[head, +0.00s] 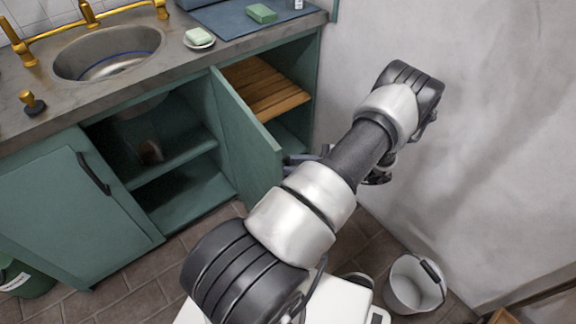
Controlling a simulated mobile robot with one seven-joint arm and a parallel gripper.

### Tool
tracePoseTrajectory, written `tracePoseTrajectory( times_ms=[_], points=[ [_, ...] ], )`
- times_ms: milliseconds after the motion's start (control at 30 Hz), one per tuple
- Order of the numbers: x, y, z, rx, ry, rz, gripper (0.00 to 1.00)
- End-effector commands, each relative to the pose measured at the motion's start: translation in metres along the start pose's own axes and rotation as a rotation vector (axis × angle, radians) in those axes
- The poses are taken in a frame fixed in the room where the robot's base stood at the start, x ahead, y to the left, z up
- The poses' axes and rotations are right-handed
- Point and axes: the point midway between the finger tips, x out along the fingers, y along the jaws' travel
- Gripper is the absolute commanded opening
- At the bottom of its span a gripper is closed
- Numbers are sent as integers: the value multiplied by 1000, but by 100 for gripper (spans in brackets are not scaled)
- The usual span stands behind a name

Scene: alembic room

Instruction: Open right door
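The green right door (246,135) of the sink cabinet stands swung out from the front, with the right compartment open beside it. Wooden slats (264,88) show inside that compartment. My gripper (296,160) is by the door's outer edge, low in front of the right compartment. It is mostly hidden behind my arm, so I cannot tell whether its fingers touch the door or how far apart they are. The door's handle is not visible.
The left door (70,205), with a black handle (94,174), is beside an open shelved compartment (165,165). The counter (190,62) holds a sink (107,52) and soap (198,36). A grey wall (480,110) bounds the right. A white bucket (415,285) stands on the tiled floor.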

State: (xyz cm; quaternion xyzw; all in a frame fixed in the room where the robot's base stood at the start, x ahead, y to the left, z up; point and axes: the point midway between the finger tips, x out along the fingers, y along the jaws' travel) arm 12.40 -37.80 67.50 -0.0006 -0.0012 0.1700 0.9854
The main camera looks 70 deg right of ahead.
Motion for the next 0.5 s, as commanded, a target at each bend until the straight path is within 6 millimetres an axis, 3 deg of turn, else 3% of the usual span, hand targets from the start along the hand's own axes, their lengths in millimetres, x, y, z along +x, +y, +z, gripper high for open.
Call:
tracePoseTrajectory(
  times_ms=[367,500],
  points=[
    [-3,2,-1,3,2,-1,20],
    [-14,2,-1,3,4,-2,20]
  ],
)
